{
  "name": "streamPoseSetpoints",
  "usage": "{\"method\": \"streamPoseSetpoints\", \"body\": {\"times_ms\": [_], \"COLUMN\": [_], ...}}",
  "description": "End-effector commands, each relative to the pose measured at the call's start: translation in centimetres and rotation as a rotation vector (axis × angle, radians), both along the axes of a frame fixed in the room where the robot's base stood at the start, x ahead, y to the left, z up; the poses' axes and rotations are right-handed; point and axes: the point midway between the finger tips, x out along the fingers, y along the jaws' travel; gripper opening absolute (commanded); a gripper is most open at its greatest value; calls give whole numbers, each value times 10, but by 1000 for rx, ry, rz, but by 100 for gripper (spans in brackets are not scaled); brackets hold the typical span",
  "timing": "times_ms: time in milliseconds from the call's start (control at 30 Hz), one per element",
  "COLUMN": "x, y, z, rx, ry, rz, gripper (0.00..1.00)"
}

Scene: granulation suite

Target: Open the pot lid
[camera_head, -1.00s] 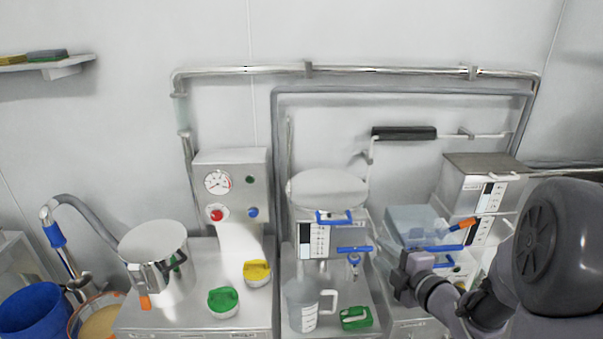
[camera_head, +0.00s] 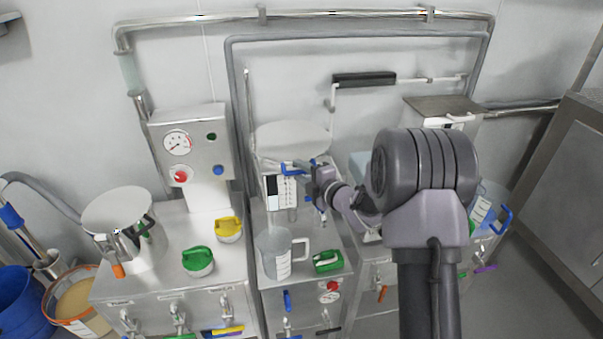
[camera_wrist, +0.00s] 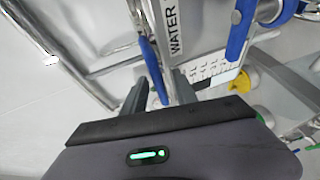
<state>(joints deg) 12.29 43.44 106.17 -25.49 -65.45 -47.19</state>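A second, larger vessel with a pale rounded lid (camera_head: 291,139) stands at the centre above a control panel, also closed. My gripper (camera_head: 312,172) is at the front of this central vessel, beside its blue handle (camera_head: 293,167). In the wrist view, the fingers (camera_wrist: 160,92) stand apart, with a blue bar (camera_wrist: 152,66) reaching between them. A tag reading WATER (camera_wrist: 172,28) is just beyond. I cannot tell whether the fingers touch the bar.
A clear measuring jug (camera_head: 273,255) and a green-lidded item (camera_head: 327,261) stand below the gripper. Green (camera_head: 198,261) and yellow (camera_head: 228,229) containers sit on the left bench. A gauge box (camera_head: 190,145) rises behind them. Pipes run along the wall.

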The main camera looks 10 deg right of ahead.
Motion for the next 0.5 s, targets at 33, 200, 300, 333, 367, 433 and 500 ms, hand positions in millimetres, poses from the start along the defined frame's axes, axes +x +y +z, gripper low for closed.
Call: {"method": "streamPoseSetpoints", "body": {"times_ms": [33, 200, 300, 333, 367, 433, 500], "x": [1, 1, 1, 1, 1, 1, 1], "y": [1, 0, 0, 0, 0, 0, 0], "z": [0, 0, 0, 0, 0, 0, 0], "rx": [0, 0, 0, 1, 1, 1, 1], "ry": [0, 0, 0, 0, 0, 0, 0], "rz": [0, 0, 0, 0, 0, 0, 0], "gripper": [34, 34, 21, 15, 9, 0, 0]}}
